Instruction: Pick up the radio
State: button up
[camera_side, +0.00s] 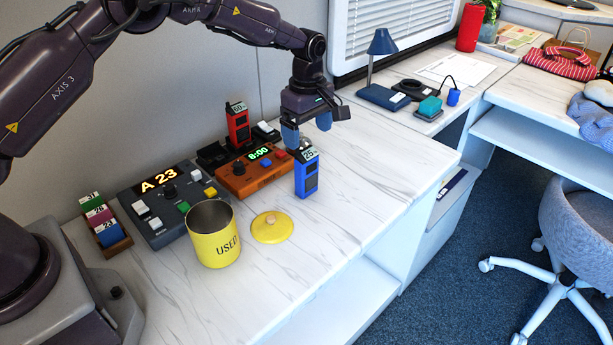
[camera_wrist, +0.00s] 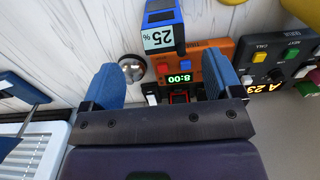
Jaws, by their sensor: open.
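A blue radio (camera_side: 306,177) stands upright on the white marbled desk, its top display reading 25%. In the wrist view the same blue radio (camera_wrist: 163,14) is at the top edge, partly cut off. A red radio (camera_side: 238,126) stands behind the orange console. My gripper (camera_side: 307,128) is open and empty, pointing down just above the blue radio in the side view. In the wrist view the blue fingers of my gripper (camera_wrist: 162,82) are wide apart, and the blue radio lies beyond their tips, not between them.
A silver dome (camera_wrist: 132,68) is close to the blue radio. An orange console (camera_side: 250,176) reading 8:00 and a grey console (camera_side: 165,210) stand left. A yellow "USED" canister (camera_side: 215,240) and its lid (camera_side: 271,227) are in front. The desk right of the blue radio is clear.

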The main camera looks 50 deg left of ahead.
aim_at(307, 152)
jog(key=f, duration=0.7)
jog(key=shift+s+f, duration=0.1)
jog(key=shift+s, duration=0.1)
jog(key=c, duration=1.4)
jog(key=shift+c, duration=0.2)
